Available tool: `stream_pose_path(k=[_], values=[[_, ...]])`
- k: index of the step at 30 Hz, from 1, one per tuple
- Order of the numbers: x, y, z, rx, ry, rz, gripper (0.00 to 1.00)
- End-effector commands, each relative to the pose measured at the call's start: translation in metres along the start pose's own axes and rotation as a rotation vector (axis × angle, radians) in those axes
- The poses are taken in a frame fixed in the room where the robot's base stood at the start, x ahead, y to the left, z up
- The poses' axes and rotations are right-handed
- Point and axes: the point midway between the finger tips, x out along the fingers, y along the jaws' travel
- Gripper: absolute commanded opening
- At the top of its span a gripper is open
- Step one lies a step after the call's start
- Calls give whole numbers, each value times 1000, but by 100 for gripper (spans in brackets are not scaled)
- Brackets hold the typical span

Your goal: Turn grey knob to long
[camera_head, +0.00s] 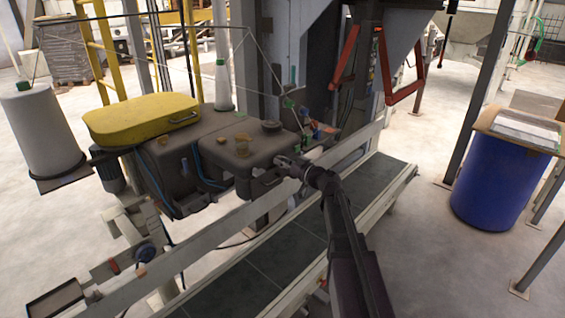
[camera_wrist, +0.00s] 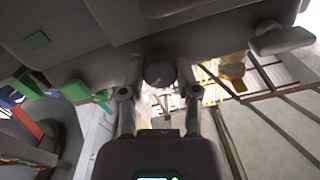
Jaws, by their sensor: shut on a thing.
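The grey knob (camera_wrist: 160,69) is a small dark round knob on the underside edge of a grey machine housing in the wrist view. My gripper (camera_wrist: 159,82) has one finger on each side of it and is shut on it. In the head view, my gripper (camera_head: 283,166) reaches the front side of the grey sewing head housing (camera_head: 238,148); the knob is hidden there behind the gripper. No marking for long can be read in either view, so the knob's setting cannot be told.
A conveyor (camera_head: 265,262) with a pale side rail runs below my arm. A yellow cover (camera_head: 140,118) sits on the machine at left, beside a white thread cone (camera_head: 40,130). A blue drum (camera_head: 500,180) stands on the right. Open floor lies between conveyor and drum.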

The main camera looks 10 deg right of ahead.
Motion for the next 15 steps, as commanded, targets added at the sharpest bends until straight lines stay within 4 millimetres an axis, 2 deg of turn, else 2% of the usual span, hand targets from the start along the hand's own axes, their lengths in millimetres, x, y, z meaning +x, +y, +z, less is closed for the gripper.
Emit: stream_pose_path(k=[8, 15], values=[[1, 0, 0, 81, 4, -2, 0], [1, 0, 0, 239, 10, -4, 0]])
